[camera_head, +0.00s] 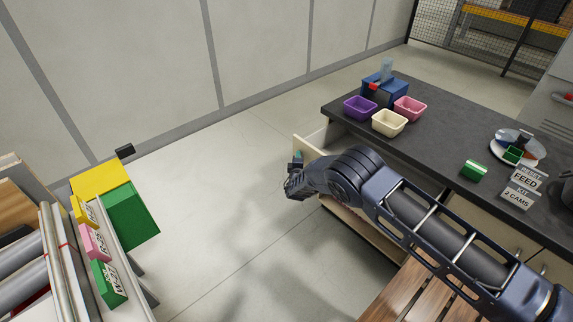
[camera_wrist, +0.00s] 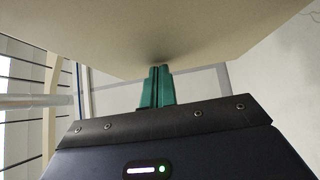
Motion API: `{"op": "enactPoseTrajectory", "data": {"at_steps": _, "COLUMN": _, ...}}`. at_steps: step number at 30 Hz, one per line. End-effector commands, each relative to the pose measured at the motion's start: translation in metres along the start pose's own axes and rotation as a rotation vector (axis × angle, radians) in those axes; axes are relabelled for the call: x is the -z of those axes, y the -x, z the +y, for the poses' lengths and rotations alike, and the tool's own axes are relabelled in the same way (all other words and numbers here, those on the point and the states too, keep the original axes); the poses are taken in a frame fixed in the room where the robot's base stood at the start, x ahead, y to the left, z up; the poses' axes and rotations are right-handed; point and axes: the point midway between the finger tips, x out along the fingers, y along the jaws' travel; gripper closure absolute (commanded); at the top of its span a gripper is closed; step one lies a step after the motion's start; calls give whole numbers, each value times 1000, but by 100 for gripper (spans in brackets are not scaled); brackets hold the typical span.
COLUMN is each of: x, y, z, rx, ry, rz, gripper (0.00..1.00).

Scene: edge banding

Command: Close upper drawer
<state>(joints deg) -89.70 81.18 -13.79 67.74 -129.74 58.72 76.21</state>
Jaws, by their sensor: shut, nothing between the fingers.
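The upper drawer (camera_head: 362,236) is pulled out from the dark-topped bench; its cream front runs diagonally, and my arm hides its middle. My gripper (camera_head: 297,160) is at the outer side of that front, near its far end. In the wrist view, a broad cream panel (camera_wrist: 150,35), which looks like the drawer front, fills the top. There my gripper's green fingers (camera_wrist: 159,72) are shut together and empty, their tips at or very close to the panel. I cannot tell whether they touch it.
The bench top (camera_head: 430,150) holds purple (camera_head: 360,107), cream (camera_head: 390,122) and pink (camera_head: 410,108) bins. A wooden slatted surface (camera_head: 405,293) is at the lower right. A rack with green and yellow boxes stands at the left. The floor (camera_head: 220,190) between is clear.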

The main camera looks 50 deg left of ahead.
Motion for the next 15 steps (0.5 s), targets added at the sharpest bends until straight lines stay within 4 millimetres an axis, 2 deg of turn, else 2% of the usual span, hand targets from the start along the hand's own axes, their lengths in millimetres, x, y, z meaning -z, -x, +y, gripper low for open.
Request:
{"op": "enactPoseTrajectory", "data": {"at_steps": 1, "x": -13, "y": -11, "z": 0, "rx": -1, "ry": 1, "rz": -4, "gripper": 100}}
{"op": "enactPoseTrajectory", "data": {"at_steps": 15, "x": -104, "y": -103, "z": 0, "rx": -1, "ry": -1, "rz": -4, "gripper": 100}}
